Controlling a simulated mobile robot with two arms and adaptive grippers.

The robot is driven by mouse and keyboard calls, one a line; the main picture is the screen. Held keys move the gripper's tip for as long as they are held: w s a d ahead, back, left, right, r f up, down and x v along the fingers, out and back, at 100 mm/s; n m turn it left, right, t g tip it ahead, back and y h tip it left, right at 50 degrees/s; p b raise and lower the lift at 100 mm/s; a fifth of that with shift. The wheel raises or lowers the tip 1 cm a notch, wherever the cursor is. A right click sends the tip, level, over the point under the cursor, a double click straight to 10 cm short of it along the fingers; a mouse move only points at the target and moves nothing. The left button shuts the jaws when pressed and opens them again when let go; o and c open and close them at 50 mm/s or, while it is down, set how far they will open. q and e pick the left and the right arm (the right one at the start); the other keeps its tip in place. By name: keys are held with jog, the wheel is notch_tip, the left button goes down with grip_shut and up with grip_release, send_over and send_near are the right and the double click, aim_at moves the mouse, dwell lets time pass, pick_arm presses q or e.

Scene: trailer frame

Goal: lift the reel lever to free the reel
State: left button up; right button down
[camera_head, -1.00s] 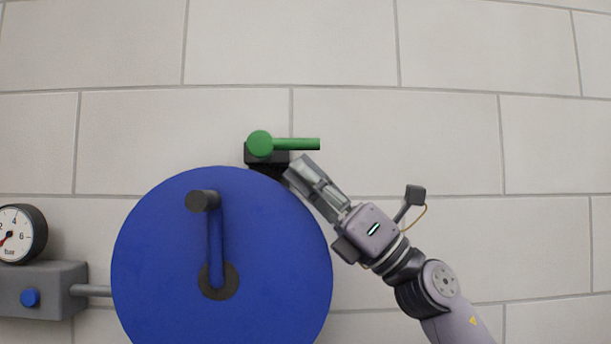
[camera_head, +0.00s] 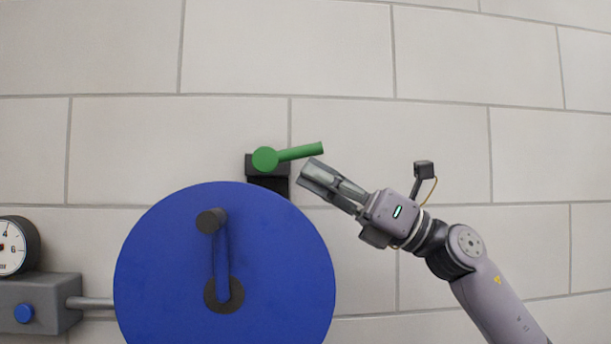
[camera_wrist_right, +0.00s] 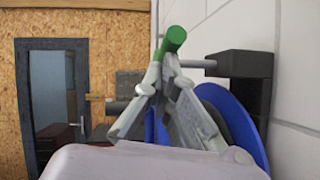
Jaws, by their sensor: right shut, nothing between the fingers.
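The green reel lever (camera_head: 298,152) sits on a black bracket (camera_head: 268,183) above the reel. It points right and is tilted slightly upward. The blue reel (camera_head: 160,260) with its crank (camera_head: 222,262) is below it. My right gripper (camera_head: 306,172) is shut and empty, with its fingertips just below the lever's free end. In the right wrist view the lever (camera_wrist_right: 173,40) shows at the tips of the shut fingers (camera_wrist_right: 167,72); I cannot tell whether they touch. My left gripper is not in view.
A grey box (camera_head: 45,303) with a blue button (camera_head: 24,313) and a pressure gauge (camera_head: 14,246) stands at the left, joined to the reel by a pipe (camera_head: 90,303). The wall (camera_head: 450,80) above and to the right is bare. A door (camera_wrist_right: 52,100) shows in the right wrist view.

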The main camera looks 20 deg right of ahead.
aim_at(322, 149)
jog(key=shift+r+p, duration=0.5)
jog(key=shift+r, duration=0.3)
jog(key=shift+d+r+p, duration=0.2)
jog(key=shift+r+p, duration=0.5)
jog(key=shift+r, duration=0.5)
jog(key=shift+a+r+p, duration=0.35)
jog(key=shift+r+p, duration=0.15)
jog(key=shift+r, duration=0.3)
jog(key=shift+a+r+p, duration=0.35)
jog(key=shift+r+p, duration=0.15)
jog(key=shift+r, duration=0.25)
jog(key=shift+w+a+r, duration=0.1)
jog(key=shift+a, duration=0.05)
